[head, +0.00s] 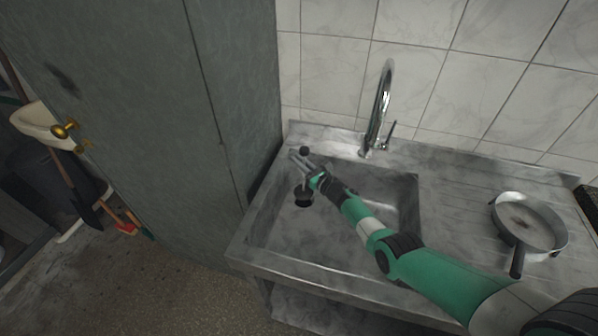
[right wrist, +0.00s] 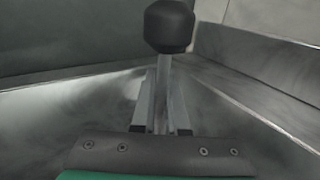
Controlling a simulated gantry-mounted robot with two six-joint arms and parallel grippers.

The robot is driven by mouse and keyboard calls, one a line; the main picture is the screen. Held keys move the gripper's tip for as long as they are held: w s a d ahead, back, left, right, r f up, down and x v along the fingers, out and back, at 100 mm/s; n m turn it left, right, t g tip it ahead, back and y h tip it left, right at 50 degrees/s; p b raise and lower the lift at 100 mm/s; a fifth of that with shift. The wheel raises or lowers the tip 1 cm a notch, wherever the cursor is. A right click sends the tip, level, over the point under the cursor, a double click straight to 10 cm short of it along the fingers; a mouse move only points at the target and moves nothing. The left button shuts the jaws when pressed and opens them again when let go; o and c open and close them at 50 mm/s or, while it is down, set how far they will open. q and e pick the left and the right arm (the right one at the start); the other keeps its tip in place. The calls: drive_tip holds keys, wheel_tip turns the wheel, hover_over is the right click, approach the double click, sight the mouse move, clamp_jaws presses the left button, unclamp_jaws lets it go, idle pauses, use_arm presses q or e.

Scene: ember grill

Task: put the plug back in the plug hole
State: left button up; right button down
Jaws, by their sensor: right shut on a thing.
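In the right wrist view the dark knob (right wrist: 169,26) tops a thin grey stem. A dark round shape (head: 303,199) lies below the gripper, at the sink's left. My left gripper is not in view.
The steel sink (head: 335,225) has raised walls around its basin. A chrome tap (head: 386,95) stands behind it. A pan (head: 528,225) sits on the drainboard at right. A tall grey-green panel (head: 165,110) stands close on the left.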

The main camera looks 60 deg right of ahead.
wheel_tip(320, 180, down, 3)
drive_tip(key=shift+f+b, duration=0.15)
drive_tip(key=shift+b, duration=0.7)
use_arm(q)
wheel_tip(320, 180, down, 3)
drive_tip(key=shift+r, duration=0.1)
use_arm(e)
drive_tip(key=c, duration=0.9)
unclamp_jaws()
use_arm(q)
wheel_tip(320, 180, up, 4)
drive_tip(key=p, duration=0.4)
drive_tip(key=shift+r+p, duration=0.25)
drive_tip(key=shift+p, duration=0.1)
use_arm(e)
drive_tip(key=v, duration=0.5)
drive_tip(key=shift+s+a, duration=0.1)
drive_tip(key=shift+s, duration=0.2)
